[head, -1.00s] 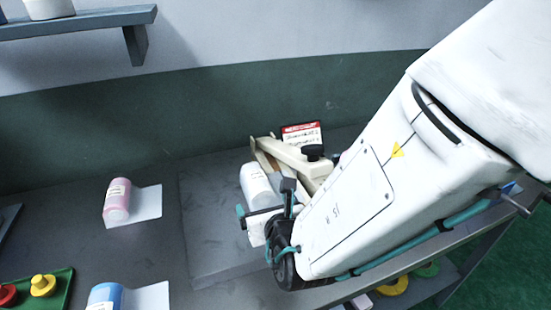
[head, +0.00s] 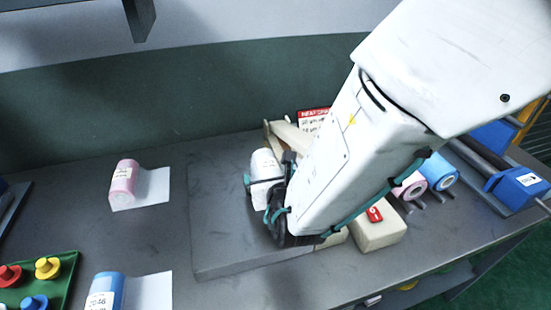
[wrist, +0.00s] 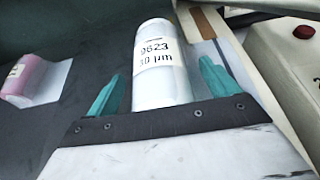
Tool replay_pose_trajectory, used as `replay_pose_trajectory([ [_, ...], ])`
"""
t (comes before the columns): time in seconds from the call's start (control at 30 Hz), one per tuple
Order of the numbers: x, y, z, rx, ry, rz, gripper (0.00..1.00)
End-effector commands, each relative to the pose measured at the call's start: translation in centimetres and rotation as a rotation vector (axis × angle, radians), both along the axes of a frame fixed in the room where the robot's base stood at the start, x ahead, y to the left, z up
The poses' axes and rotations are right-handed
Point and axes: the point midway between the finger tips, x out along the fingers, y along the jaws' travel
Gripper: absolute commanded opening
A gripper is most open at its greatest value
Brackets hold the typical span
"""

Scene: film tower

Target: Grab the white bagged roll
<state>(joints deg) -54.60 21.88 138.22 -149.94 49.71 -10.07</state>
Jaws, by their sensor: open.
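The white bagged roll (head: 265,166) lies on the raised grey slab (head: 215,210) on the bench. In the wrist view the two teal fingers of my gripper (wrist: 160,85) are open, one on each side of the roll's near part. Gaps show between the fingers and the roll. The roll's near end is hidden behind the gripper body.
A beige sealer (head: 290,138) with a red-topped card (head: 313,118) stands just behind and right. A pink roll (head: 123,182) and a blue roll (head: 104,290) lie left. A green tray (head: 62,283) holds coloured knobs. A white box (head: 378,232) and a blue-framed rack (head: 518,187) are right.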

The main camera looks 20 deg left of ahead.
Motion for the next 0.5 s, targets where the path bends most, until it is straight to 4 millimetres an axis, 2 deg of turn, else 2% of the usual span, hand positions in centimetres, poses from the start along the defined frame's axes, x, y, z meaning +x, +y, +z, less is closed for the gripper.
replay_pose_trajectory([
  [0.1,0.07,-0.11,0.04,0.000,0.000,-0.002,0.84],
  [0.3,0.06,-0.11,0.04,0.001,-0.001,-0.002,0.30],
  [0.33,0.06,-0.10,0.05,0.001,-0.001,-0.001,0.30],
  [0.37,0.06,-0.07,0.10,0.001,-0.001,-0.001,0.25],
  [0.5,0.04,-0.03,0.10,0.001,-0.001,-0.001,0.25],
])
